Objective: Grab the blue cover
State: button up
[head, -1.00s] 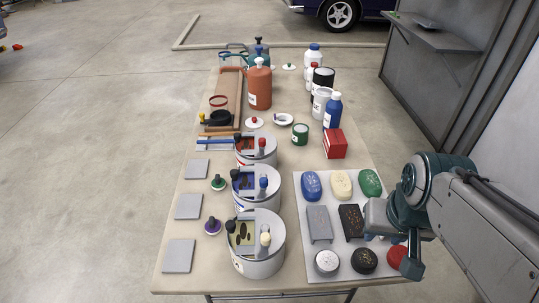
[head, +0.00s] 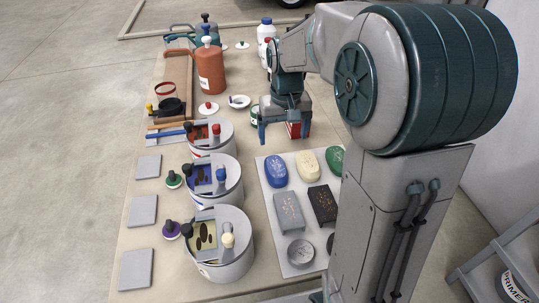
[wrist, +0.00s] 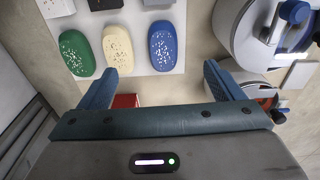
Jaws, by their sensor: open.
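The blue oval cover (head: 276,171), speckled on top, lies at the back left of a pale board (head: 268,208) on the table. In the wrist view the blue cover (wrist: 163,47) is just beyond the space between my fingers. My gripper (head: 284,131) is open and empty, pointing down above the table, behind the board in the head view. A cream oval (head: 310,164) lies to the right of the blue one, and a green oval (head: 336,158) is partly hidden by my arm.
Grey and black blocks (head: 289,211) and round pieces stand in front of the ovals. Several white pots (head: 222,260) with tools on top stand left of the board. A red box (head: 293,130) is partly hidden behind my gripper. Bottles (head: 210,72) stand farther back.

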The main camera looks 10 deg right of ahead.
jog(key=b, duration=0.1)
send_over(276, 166)
notch_tip(276, 166, down, 5)
jog(key=shift+g, duration=0.4)
jog(key=f, duration=0.8)
jog(key=shift+w+d+f, duration=0.15)
jog(key=shift+d+f, duration=0.05)
jog(key=shift+d, duration=0.15)
jog(key=shift+a+f, duration=0.2)
jog(key=shift+f, duration=1.15)
jog(key=shift+a+f, duration=0.15)
jog(key=shift+f, duration=1.15)
jog(key=c, duration=1.1)
